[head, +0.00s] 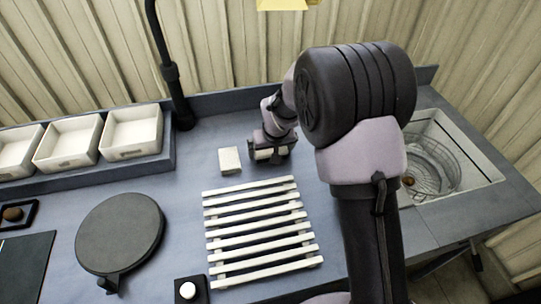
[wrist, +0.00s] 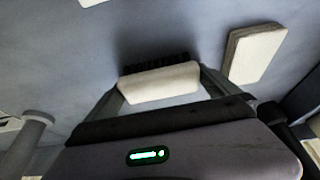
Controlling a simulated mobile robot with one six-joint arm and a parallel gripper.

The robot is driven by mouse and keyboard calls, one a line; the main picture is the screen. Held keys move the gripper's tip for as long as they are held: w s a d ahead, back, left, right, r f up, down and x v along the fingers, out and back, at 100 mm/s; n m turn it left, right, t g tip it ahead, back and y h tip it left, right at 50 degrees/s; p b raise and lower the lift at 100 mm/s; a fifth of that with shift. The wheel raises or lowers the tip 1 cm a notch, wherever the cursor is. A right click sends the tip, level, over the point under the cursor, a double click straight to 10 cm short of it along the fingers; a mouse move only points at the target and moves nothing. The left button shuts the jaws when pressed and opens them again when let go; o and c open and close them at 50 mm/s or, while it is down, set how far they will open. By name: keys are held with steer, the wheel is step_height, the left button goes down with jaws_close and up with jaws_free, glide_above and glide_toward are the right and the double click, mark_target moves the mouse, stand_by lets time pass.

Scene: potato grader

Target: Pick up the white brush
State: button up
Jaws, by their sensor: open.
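The white brush (wrist: 158,84) has a pale block-shaped back and dark bristles along its far edge in the wrist view. It lies on the blue-grey bench top between the two fingers of my gripper (wrist: 162,88). The fingers stand on either side of it and are open. In the head view my gripper (head: 271,151) is low over the bench, behind the slatted rack, and mostly hides the brush.
A cream block (head: 230,160) lies just left of my gripper; the wrist view shows it close to one finger (wrist: 254,53). A white slatted rack (head: 256,228) is in front. A dark round plate (head: 120,232), white bins (head: 131,132) and a sink with a wire basket (head: 430,165) stand around. A black post (head: 170,73) rises behind.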

steer(key=shift+r, duration=0.1)
steer(key=c, duration=1)
steer(key=shift+c, duration=0.2)
steer(key=shift+r, duration=0.1)
steer(key=shift+r+p, duration=0.35)
steer(key=r, duration=0.1)
steer(key=r+p, duration=0.1)
steer(key=r, duration=0.1)
steer(key=shift+s+a, duration=0.35)
steer(key=shift+s, duration=0.05)
steer(key=s+a, duration=0.7)
steer(key=s+a+r, duration=0.1)
steer(key=s+a, duration=0.2)
steer(key=s, duration=0.1)
steer(key=shift+a, duration=0.15)
